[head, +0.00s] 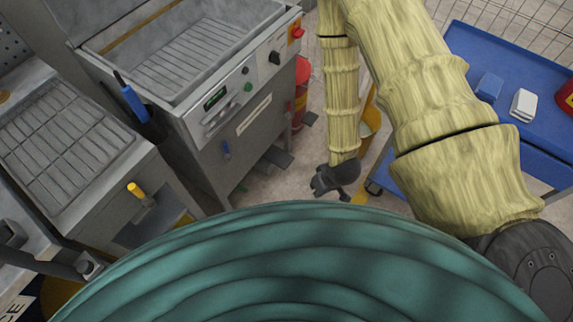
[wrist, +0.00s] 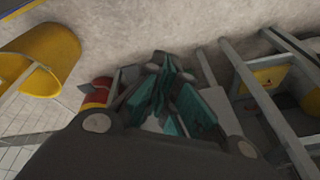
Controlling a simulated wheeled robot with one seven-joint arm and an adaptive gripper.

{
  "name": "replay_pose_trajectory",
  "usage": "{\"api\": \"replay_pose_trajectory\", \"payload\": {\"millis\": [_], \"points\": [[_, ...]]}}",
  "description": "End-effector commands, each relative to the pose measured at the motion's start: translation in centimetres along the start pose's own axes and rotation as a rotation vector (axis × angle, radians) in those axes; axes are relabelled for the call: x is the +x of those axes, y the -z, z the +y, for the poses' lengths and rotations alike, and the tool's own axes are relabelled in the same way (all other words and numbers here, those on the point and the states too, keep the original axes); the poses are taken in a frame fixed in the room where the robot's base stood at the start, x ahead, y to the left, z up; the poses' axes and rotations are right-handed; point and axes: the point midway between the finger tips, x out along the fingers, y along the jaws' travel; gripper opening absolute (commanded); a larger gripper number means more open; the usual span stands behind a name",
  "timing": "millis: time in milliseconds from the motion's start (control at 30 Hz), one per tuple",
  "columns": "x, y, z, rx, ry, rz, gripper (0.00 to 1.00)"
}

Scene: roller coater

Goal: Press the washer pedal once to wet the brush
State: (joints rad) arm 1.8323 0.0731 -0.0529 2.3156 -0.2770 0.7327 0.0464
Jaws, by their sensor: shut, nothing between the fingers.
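A dark flat plate (head: 279,157), which looks like a pedal, sticks out low at the base of the grey sink cabinet (head: 262,105) in the head view. A brush with a blue handle (head: 133,104) stands in a dark holder on that cabinet's left side; its bristles are hidden. My gripper (head: 330,191) points down, to the right of and apart from the plate. It is shut and empty. In the wrist view its teal-padded fingers (wrist: 168,85) are together over the floor. I cannot make out the pedal clearly in the wrist view.
A blue cart (head: 480,50) stands at the right, a red extinguisher (head: 300,88) behind the cabinet. A second dark plate (head: 310,118) lies farther back. A yellow bin (wrist: 42,60) and grey frame bars (wrist: 265,105) flank the gripper in the wrist view.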

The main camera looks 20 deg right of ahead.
Motion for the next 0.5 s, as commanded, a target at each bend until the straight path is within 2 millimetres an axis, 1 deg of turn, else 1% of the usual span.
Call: {"api": "replay_pose_trajectory", "payload": {"millis": [33, 200, 500], "points": [[2.4, 0.5, 0.5, -0.012, 0.007, 0.019, 0.00], [6.3, 3.0, 1.4, -0.056, 0.034, 0.079, 0.00], [12.5, 7.2, 3.2, -0.140, 0.076, 0.179, 0.00]]}}
